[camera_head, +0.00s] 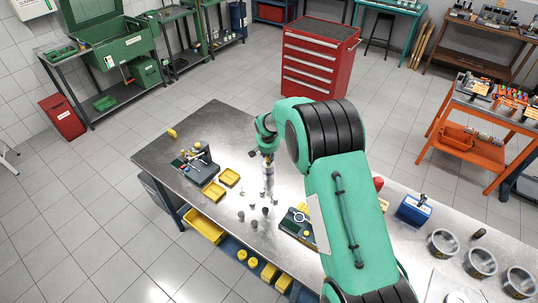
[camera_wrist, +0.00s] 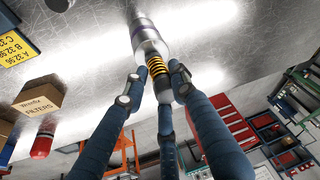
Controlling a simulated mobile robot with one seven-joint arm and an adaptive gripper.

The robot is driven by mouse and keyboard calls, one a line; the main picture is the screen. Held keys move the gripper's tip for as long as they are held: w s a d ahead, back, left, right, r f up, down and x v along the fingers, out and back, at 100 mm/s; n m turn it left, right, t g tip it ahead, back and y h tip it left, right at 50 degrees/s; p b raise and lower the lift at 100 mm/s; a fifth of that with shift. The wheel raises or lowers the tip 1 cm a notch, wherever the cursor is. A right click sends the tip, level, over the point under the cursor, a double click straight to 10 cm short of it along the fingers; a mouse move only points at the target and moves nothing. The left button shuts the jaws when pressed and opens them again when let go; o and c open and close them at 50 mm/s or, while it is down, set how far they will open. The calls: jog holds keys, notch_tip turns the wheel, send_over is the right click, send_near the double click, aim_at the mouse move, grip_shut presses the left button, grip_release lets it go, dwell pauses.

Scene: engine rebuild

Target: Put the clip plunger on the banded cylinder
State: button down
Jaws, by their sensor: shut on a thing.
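The clip plunger (camera_wrist: 157,68), with a yellow-and-black coiled section, is between the fingers of my gripper (camera_wrist: 156,86) in the wrist view. My gripper is shut on it. The banded cylinder (camera_wrist: 147,34), silver with a purple band, lies directly beyond the plunger's far end, in line with it. The two meet in the picture; whether the plunger is seated cannot be told. In the head view my gripper (camera_head: 267,153) is above the upright banded cylinder (camera_head: 268,174) on the metal bench, and the plunger is too small to make out.
The metal bench (camera_head: 222,125) holds small dark parts (camera_head: 254,224) near the cylinder. Yellow trays (camera_head: 213,191) and a fixture (camera_head: 197,163) stand to the left, with another fixture (camera_head: 298,224) to the right. A cardboard box (camera_wrist: 38,96) shows in the wrist view.

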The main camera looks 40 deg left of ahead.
jog(key=shift+f, duration=0.2)
jog(key=c, duration=1.4)
grip_release()
jog(key=shift+r, duration=0.25)
jog(key=shift+r, duration=0.15)
jog(key=b+v, duration=0.2)
jog(key=v, duration=0.9)
jog(key=shift+s+r, duration=0.15)
jog(key=shift+r, duration=0.1)
jog(key=shift+d, duration=0.1)
